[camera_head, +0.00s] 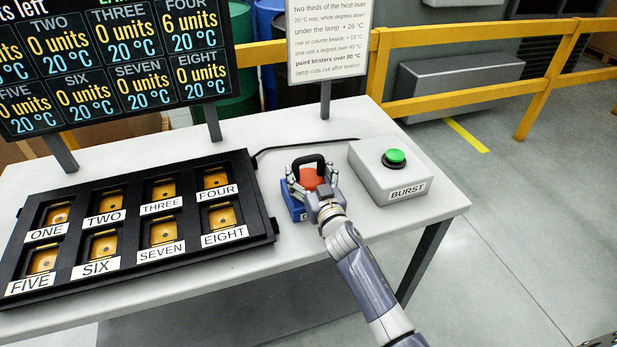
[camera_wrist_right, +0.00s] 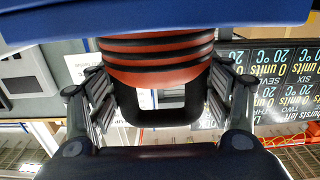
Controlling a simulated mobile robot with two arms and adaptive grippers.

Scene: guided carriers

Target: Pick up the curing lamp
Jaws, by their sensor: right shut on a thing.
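The curing lamp (camera_head: 311,177) has a red ribbed body and a black loop handle. In the head view it is at a blue block or dock (camera_head: 294,208) between the black tray and the grey button box. My right gripper (camera_head: 313,184) is shut on the lamp. In the right wrist view its fingers (camera_wrist_right: 160,100) lie on both sides of the red ribbed body (camera_wrist_right: 158,72), with a blue surface (camera_wrist_right: 160,18) beyond. Whether the lamp touches the dock is hidden by the gripper. My left gripper is not in view.
The black tray (camera_head: 264,215) has several numbered cells with yellow plates. The grey box (camera_head: 380,185) with a green button (camera_head: 394,158) is labelled BURST. A display board (camera_head: 110,60) and a sign (camera_head: 328,35) stand at the table's (camera_head: 225,275) back. A black cable (camera_head: 300,145) runs behind the lamp.

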